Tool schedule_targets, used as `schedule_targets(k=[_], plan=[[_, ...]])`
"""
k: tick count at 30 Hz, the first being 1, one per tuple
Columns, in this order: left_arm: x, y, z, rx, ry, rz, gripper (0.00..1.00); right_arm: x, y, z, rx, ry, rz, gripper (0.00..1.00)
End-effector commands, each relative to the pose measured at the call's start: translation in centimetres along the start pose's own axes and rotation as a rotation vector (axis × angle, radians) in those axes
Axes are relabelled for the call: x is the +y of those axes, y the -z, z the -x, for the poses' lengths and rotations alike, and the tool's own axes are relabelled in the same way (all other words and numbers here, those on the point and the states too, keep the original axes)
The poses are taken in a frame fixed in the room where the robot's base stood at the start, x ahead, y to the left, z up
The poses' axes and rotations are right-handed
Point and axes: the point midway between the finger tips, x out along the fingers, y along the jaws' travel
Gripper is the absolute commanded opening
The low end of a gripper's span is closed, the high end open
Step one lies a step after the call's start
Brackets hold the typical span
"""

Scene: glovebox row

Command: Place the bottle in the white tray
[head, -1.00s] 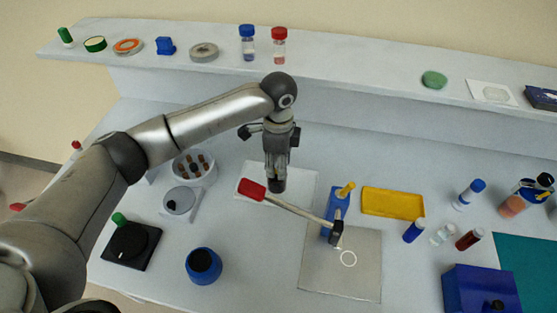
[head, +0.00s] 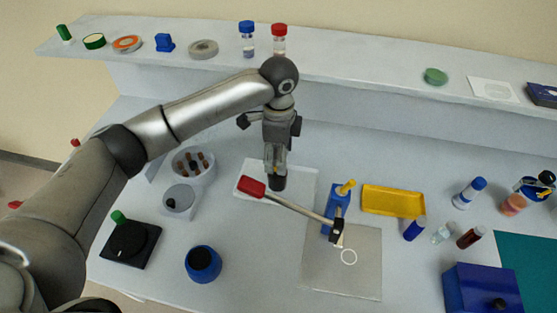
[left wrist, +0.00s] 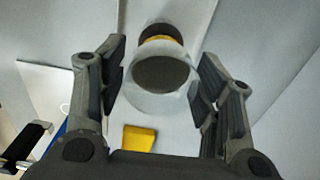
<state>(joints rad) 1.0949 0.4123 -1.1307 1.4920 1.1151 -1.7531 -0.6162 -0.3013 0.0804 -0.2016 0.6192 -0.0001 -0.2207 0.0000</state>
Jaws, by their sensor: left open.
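The bottle (head: 278,183) has a dark end and a hint of yellow. It appears upright on the white tray (head: 306,187), though its contact with the tray is hidden. My left gripper (head: 277,168) points down over it. In the left wrist view, the open fingers of my left gripper (left wrist: 161,66) stand on both sides of the bottle (left wrist: 160,72). Its round dark end, clear glass and yellow band show there, with a visible gap at the left finger. My right gripper is out of view.
A red-handled tool (head: 295,205) lies across the tray's front edge toward a grey mat (head: 335,285). A blue stand (head: 336,208) and yellow tray (head: 393,200) are to the right. A blue pot (head: 203,264) and centrifuge-like device (head: 190,176) are left.

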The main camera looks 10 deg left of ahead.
Motion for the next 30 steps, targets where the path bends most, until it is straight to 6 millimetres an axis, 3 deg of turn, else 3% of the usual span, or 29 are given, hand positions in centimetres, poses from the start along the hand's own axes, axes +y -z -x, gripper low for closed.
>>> schedule_targets(k=[6,13,18,30], plan=[[-0.1,0.1,4.8,0.002,0.005,-0.001,0.60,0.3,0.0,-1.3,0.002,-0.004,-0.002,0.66],[-0.1,0.1,8.5,0.001,0.001,-0.001,0.60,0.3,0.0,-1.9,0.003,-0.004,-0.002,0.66],[0.0,0.0,9.6,0.000,0.000,-0.001,0.60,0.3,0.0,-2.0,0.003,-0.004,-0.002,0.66],[0.0,0.0,9.6,0.000,-0.001,-0.001,0.60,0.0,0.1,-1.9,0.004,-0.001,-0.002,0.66]])
